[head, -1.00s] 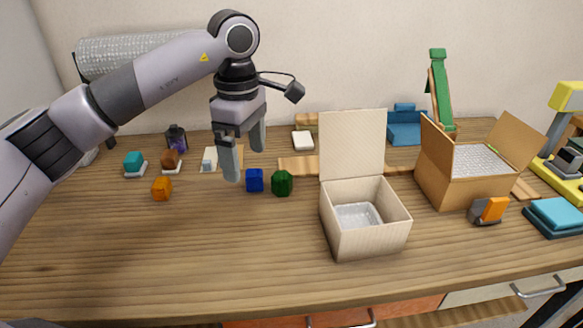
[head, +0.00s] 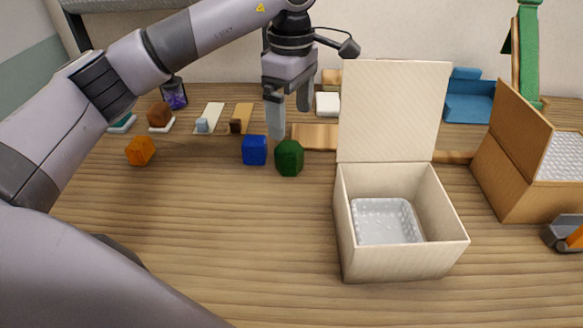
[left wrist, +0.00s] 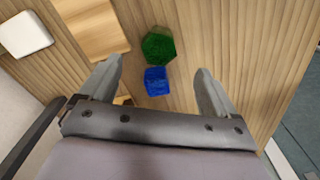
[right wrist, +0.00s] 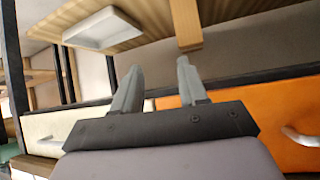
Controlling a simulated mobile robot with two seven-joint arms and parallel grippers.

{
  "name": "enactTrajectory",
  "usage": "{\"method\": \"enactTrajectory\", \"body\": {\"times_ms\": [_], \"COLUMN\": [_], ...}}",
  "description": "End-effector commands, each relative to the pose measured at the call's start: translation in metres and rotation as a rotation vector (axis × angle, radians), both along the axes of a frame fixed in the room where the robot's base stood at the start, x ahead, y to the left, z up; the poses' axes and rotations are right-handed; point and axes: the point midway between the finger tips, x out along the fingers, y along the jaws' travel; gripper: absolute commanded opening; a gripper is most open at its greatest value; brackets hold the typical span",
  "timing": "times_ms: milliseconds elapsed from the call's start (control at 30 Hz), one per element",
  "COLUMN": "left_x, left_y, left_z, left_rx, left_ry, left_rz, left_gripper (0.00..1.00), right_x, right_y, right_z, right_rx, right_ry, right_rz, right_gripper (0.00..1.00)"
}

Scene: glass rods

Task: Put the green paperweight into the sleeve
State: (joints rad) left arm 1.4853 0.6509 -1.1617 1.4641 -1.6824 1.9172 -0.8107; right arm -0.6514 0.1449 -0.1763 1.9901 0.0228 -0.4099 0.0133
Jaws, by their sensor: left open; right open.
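The green paperweight (head: 289,158) stands on the table just right of a blue one (head: 254,150). My left gripper (head: 290,118) is open and empty above and behind the green paperweight. In the left wrist view the green paperweight (left wrist: 158,45) lies ahead of the open fingers, with the blue one (left wrist: 156,81) nearer, between them. A whitish, bubbled lining (head: 387,221) sits inside the open cream box (head: 405,264); I cannot tell for sure whether it is the sleeve.
An orange paperweight (head: 140,151) and a brown one (head: 159,114) stand at the left. The cream box's raised lid (head: 394,110) stands behind its opening. A brown carton (head: 515,190) with bubbled lining is at the right. The table front left of the cream box is clear.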

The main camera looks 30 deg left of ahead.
Motion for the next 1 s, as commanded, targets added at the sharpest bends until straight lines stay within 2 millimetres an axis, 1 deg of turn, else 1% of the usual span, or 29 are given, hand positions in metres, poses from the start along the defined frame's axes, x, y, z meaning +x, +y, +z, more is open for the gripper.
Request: {"method": "enactTrajectory", "body": {"times_ms": [33,133,267,467,600,700,900,933,967,1000], "left_x": [0.0,0.0,0.0,-0.001,-0.001,-0.001,0.0,0.0,0.0,0.0], "left_y": [0.0,0.0,0.001,0.004,0.004,0.004,0.004,0.004,0.004,0.004], "left_z": [-0.004,-0.01,-0.022,-0.05,-0.068,-0.074,-0.075,-0.075,-0.075,-0.074], "left_rx": [0.0,0.001,0.001,0.001,0.0,0.0,0.0,0.0,0.0,0.0], "left_ry": [0.0,0.001,0.003,0.005,0.001,0.001,0.0,0.0,0.0,0.0], "left_rz": [0.0,0.001,0.001,0.0,0.0,0.0,0.0,0.0,0.0,0.0], "left_gripper": [0.91,0.91,0.91,0.91,0.91,0.91,0.91,0.84,0.74,0.61], "right_x": [0.001,0.003,0.004,0.006,0.006,0.006,0.005,0.005,0.005,0.005], "right_y": [0.0,0.001,0.0,-0.001,-0.003,-0.004,-0.005,-0.005,-0.005,-0.005], "right_z": [-0.002,0.001,0.004,0.008,0.006,0.005,0.002,0.002,0.002,0.002], "right_rx": [0.001,0.002,0.002,0.0,-0.002,-0.005,-0.007,-0.007,-0.007,-0.007], "right_ry": [-0.003,-0.009,-0.015,-0.023,-0.024,-0.02,-0.014,-0.014,-0.014,-0.014], "right_rz": [0.001,0.001,0.002,-0.001,-0.004,-0.005,-0.005,-0.005,-0.005,-0.005], "right_gripper": [0.43,0.43,0.43,0.43,0.43,0.43,0.43,0.43,0.43,0.43]}}
